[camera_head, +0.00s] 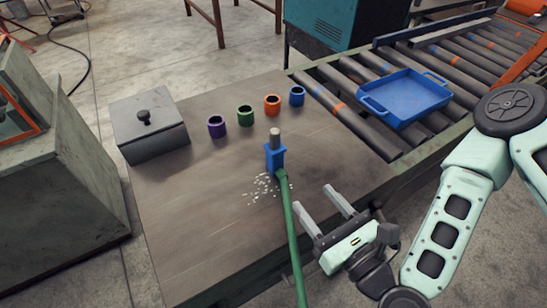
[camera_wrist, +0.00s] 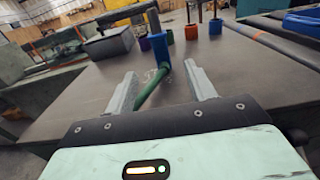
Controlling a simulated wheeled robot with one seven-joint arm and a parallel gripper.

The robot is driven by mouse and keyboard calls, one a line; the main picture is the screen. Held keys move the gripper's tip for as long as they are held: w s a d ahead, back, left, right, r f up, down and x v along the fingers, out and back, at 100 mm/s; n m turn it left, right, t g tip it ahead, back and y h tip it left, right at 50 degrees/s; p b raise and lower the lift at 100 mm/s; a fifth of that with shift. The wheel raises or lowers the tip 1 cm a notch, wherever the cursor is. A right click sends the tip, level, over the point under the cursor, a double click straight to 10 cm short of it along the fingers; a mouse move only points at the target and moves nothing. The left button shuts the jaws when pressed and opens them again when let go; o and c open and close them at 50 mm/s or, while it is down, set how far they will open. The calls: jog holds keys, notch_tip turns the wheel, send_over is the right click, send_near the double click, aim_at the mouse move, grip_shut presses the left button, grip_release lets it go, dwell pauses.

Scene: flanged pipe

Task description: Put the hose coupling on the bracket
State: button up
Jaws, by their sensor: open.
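A blue block-like fitting (camera_head: 275,158) stands near the middle of the brown table, with a grey cylindrical end on top. A green hose (camera_head: 291,230) joins its lower part and runs toward the near edge. This looks like the hose coupling. The fitting also shows in the wrist view (camera_wrist: 160,50), with the hose (camera_wrist: 152,88) coming from its base. I cannot pick out a separate bracket. My gripper (camera_head: 311,197) is open and empty, to the right of the hose and apart from the fitting. In the wrist view the hose appears between the fingers.
Purple (camera_head: 217,127), green (camera_head: 245,116), orange (camera_head: 272,105) and blue (camera_head: 297,96) cups stand behind the fitting. A grey lidded box (camera_head: 150,128) is at back left. White chips (camera_head: 262,188) lie beside the fitting. A blue tray (camera_head: 408,98) sits on the roller conveyor. The table's left front is clear.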

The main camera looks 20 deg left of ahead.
aim_at(279, 155)
jog(key=w+a+b, duration=0.1)
jog(key=a+b, duration=0.1)
jog(key=b, duration=0.1)
jog(key=shift+w+f, duration=0.35)
jog(key=shift+w, duration=0.05)
jog(key=x, duration=0.2)
jog(key=p+x, duration=0.1)
jog(key=x, duration=0.1)
jog(key=r+x, duration=0.1)
jog(key=x, duration=0.2)
jog(key=shift+s, duration=0.1)
jog(key=p+x, duration=0.2)
jog(key=x, duration=0.3)
jog(key=shift+a+r+p, duration=0.15)
jog(key=shift+p, duration=0.25)
jog(key=shift+w+a, duration=0.25)
grip_shut()
